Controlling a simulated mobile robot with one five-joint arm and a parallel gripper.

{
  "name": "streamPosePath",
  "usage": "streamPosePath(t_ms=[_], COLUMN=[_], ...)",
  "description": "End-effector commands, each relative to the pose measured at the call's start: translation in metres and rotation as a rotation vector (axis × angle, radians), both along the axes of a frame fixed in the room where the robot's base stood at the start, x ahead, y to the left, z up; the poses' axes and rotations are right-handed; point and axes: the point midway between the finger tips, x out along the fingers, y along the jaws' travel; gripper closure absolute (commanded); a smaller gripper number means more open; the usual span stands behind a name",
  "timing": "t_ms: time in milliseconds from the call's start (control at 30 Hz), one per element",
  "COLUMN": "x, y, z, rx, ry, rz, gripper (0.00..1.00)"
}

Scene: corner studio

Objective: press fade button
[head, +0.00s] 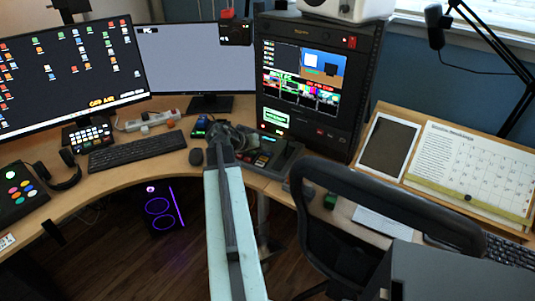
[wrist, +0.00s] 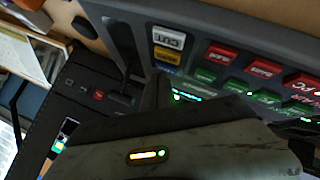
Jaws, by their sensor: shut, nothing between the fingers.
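The dark switcher panel (wrist: 215,20) fills the upper right of the wrist view, seen upside down. It has a white CUT button (wrist: 170,38), a yellow button (wrist: 166,55) beside it, and a blue button (wrist: 167,70) next to that. I cannot read which button is marked fade. Red buttons (wrist: 221,55) and green buttons (wrist: 206,75) lie to the right. My gripper (wrist: 160,90) is shut and empty, its tip close to the blue button; I cannot tell whether it touches. In the head view my gripper (head: 226,143) hides part of the panel (head: 285,158).
A rack with a lit screen (head: 315,75) stands behind the panel. A chair (head: 390,205) stands at the right, before a calendar board (head: 475,165).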

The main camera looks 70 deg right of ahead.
Motion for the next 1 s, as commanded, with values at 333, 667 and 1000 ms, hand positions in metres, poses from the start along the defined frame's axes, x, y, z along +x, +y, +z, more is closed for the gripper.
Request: streamPosePath(t_ms=[333, 667, 1000], x=[0.0, 0.0, 0.001], y=[0.0, 0.001, 0.002], z=[-0.002, 0.011, 0.019], rx=[0.0, 0.0, 0.0], ry=[0.0, 0.0, 0.0], rz=[0.0, 0.0, 0.0], gripper=[1.0, 1.0, 1.0])
